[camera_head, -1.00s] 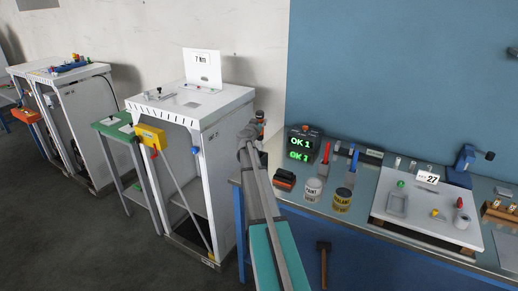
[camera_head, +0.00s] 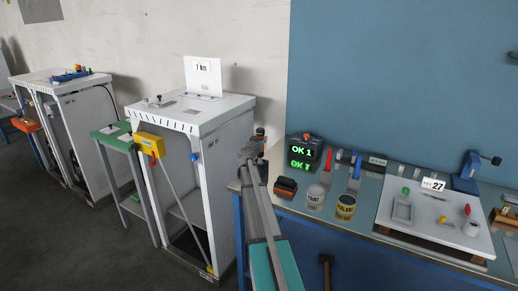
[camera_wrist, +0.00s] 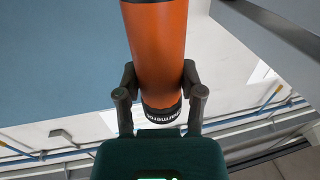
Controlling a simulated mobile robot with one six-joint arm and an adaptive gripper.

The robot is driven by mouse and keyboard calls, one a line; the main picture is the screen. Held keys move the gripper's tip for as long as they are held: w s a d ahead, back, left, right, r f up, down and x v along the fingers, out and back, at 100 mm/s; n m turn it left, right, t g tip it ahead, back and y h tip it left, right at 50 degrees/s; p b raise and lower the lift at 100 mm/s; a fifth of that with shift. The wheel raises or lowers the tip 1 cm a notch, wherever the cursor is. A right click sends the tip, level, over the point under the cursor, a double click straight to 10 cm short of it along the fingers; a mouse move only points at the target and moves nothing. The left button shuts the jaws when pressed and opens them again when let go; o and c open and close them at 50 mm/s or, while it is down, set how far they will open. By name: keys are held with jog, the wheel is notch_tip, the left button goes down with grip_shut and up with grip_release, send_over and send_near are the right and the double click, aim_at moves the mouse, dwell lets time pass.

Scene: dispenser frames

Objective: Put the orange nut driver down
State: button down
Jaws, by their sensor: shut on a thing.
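The orange nut driver (camera_wrist: 160,45) is in my gripper (camera_wrist: 160,80). In the wrist view its thick orange barrel with a black, white-lettered end sits between the two dark fingers, which press on it from both sides. Its upper part runs out of the picture. In the head view my gripper (camera_head: 259,137) is small, at the far end of my arm, between the white cabinet and the workbench (camera_head: 345,222). The driver cannot be clearly made out there. Whether it touches any surface cannot be told.
A white cabinet (camera_head: 225,112) with a "7 Nm" sign stands left of my arm. The bench holds an "OK 1" display (camera_head: 303,153), a paint can (camera_head: 315,196), a sealant can (camera_head: 345,207) and a white board (camera_head: 400,232) with parts. A hammer (camera_head: 326,270) hangs at its front.

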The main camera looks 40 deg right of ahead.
jog(key=shift+f, duration=0.15)
jog(key=shift+f+b, duration=1.75)
jog(key=shift+b, duration=0.2)
jog(key=shift+f, duration=0.15)
jog(key=shift+c, duration=1)
grip_release()
jog(key=shift+r, duration=0.25)
jog(key=v, duration=1.2)
